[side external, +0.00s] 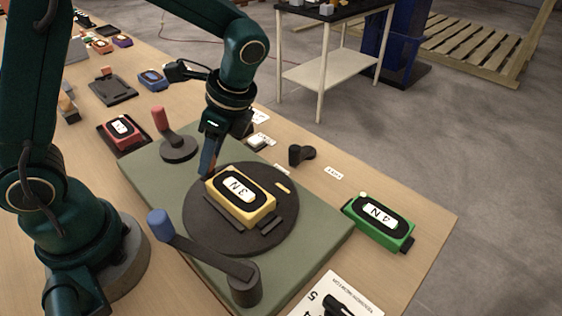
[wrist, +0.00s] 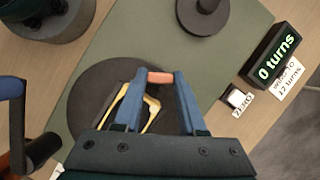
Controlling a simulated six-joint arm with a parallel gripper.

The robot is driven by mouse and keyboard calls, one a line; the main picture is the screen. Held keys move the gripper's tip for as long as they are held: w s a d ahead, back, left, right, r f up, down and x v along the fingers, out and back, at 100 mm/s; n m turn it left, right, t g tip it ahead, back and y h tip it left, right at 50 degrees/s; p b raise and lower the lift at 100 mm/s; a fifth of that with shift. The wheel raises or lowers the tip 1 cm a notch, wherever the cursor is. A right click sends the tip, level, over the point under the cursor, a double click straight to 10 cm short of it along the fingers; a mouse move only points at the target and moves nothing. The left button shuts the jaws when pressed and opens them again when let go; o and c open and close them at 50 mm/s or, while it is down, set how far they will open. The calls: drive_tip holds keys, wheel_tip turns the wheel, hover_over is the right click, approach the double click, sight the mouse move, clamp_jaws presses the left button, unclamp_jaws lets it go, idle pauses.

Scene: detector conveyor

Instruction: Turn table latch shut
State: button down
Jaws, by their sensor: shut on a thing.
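My gripper (side external: 207,168) reaches down at the far edge of the round dark turntable (side external: 205,230). In the wrist view my gripper (wrist: 160,78) has its two blue fingers closed on a small orange piece, apparently the table latch (wrist: 160,77). The latch's base and its angle are hidden by the fingers. A yellow detector (side external: 258,215) marked 3 N sits on the turntable, right beside my gripper. In the wrist view the detector is mostly hidden behind my gripper.
The turntable is on a green board (side external: 155,180). A red-handled crank (side external: 160,120) and a blue-handled crank (side external: 210,258) stand at its sides. A counter (wrist: 272,55) reads 0 turns. A green detector (side external: 380,225) lies right of the board; a red one (side external: 120,132) lies left.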

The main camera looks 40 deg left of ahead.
drive_tip(key=n+g, duration=0.1)
drive_tip(key=n, duration=0.1)
drive_tip(key=n+h, duration=0.1)
drive_tip(key=n, duration=0.2)
drive_tip(key=shift+a+n+g+h, duration=0.2)
drive_tip(key=shift+n+g+h, duration=0.1)
drive_tip(key=shift+g, duration=0.1)
drive_tip(key=n+h, duration=0.1)
drive_tip(key=n, duration=0.2)
drive_tip(key=n+h, duration=0.1)
drive_tip(key=n, duration=0.2)
drive_tip(key=shift+a+g, duration=0.15)
drive_tip(key=shift+g, duration=0.15)
drive_tip(key=shift+n, duration=0.3)
drive_tip(key=shift+c, duration=2.4)
unclamp_jaws()
